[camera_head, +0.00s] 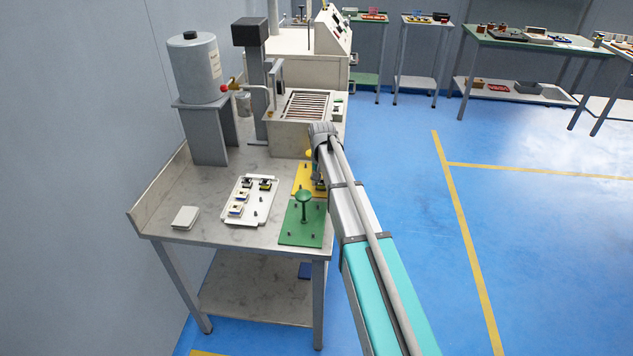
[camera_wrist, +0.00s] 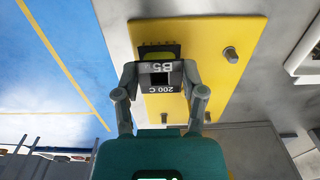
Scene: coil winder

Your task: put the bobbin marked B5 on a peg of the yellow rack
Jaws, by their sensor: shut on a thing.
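The bobbin marked B5 (camera_wrist: 160,75) is between my gripper's fingertips (camera_wrist: 160,78); its dark face also reads 200 C. My gripper is shut on it, above the yellow rack (camera_wrist: 205,30). A black and yellow-green part shows just beyond the label; I cannot tell whether the bobbin touches the rack. A bare peg (camera_wrist: 231,55) stands toward the rack's right side, with other pegs near its lower edge. In the head view the yellow rack (camera_head: 299,188) is partly hidden behind my arm, and the gripper (camera_head: 318,183) is mostly hidden there.
A white tray (camera_head: 233,216) with several bobbins and pegs lies to the left. A small grey box (camera_head: 185,217) and a winder with a slatted bed (camera_head: 305,106) share the bench.

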